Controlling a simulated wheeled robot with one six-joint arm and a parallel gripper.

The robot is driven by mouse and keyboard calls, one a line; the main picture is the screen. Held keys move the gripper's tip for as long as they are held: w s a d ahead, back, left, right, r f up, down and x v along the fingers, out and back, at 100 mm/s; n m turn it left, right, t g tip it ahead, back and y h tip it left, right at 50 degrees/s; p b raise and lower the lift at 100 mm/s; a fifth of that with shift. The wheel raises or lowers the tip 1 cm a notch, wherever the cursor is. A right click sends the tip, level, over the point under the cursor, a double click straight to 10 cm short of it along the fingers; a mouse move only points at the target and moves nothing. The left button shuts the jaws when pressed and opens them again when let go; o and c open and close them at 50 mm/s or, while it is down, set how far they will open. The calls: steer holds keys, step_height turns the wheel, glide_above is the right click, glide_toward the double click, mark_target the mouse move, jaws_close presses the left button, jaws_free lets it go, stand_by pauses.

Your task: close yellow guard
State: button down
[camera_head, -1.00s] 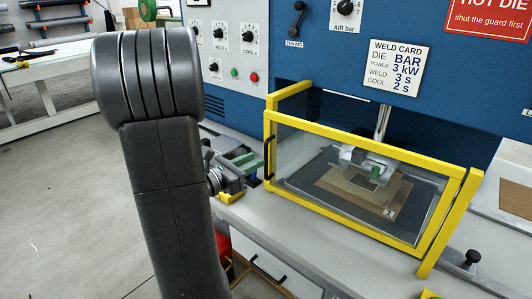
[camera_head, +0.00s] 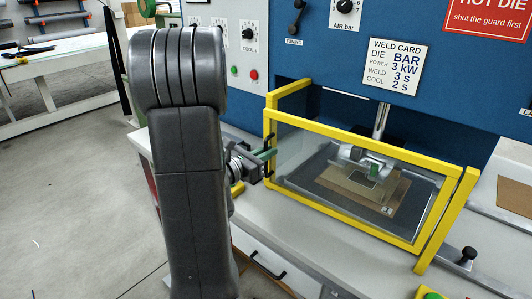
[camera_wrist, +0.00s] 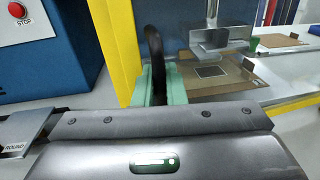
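The yellow guard (camera_head: 365,145) is a yellow frame with a clear panel, standing upright in front of the welding die at the right of the head view. Its yellow frame also shows in the wrist view (camera_wrist: 123,50). The black handle (camera_head: 267,160) is on the guard's left edge. It stands between my green fingers in the wrist view (camera_wrist: 153,55). My gripper (camera_wrist: 157,85) is at this handle, its fingers close on both sides of it and seemingly shut on it. My arm hides part of the bench. A narrow gap shows between the guard and the right yellow post (camera_head: 447,220).
Behind the panel are a metal die head (camera_head: 368,158) and a brown sheet (camera_head: 372,188) on a dark plate. A black knob (camera_head: 467,256) and a green button (camera_head: 432,296) are at the bench's right front. A drawer handle (camera_head: 267,265) sits below. Floor at left is clear.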

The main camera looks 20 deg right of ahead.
mark_target(274, 146)
steer(key=shift+w+d+m+g+h+b, duration=0.15)
steer(key=shift+w+d+m+g+b, duration=0.2)
steer(key=shift+w+d, duration=0.3)
steer(key=shift+w+d+m+g+h, duration=0.15)
steer(key=shift+w+d+g, duration=0.3)
steer(key=shift+d, duration=0.35)
steer(key=shift+r, duration=0.15)
steer(key=c, duration=1.6)
jaws_free()
steer(key=shift+d, duration=0.1)
steer(key=shift+a+f, duration=0.25)
steer(key=shift+a, duration=0.2)
steer(key=b+v, duration=0.2)
steer(key=v, duration=1.1)
steer(key=shift+r+b, duration=0.2)
steer(key=shift+b, duration=0.1)
steer(key=shift+d, duration=0.1)
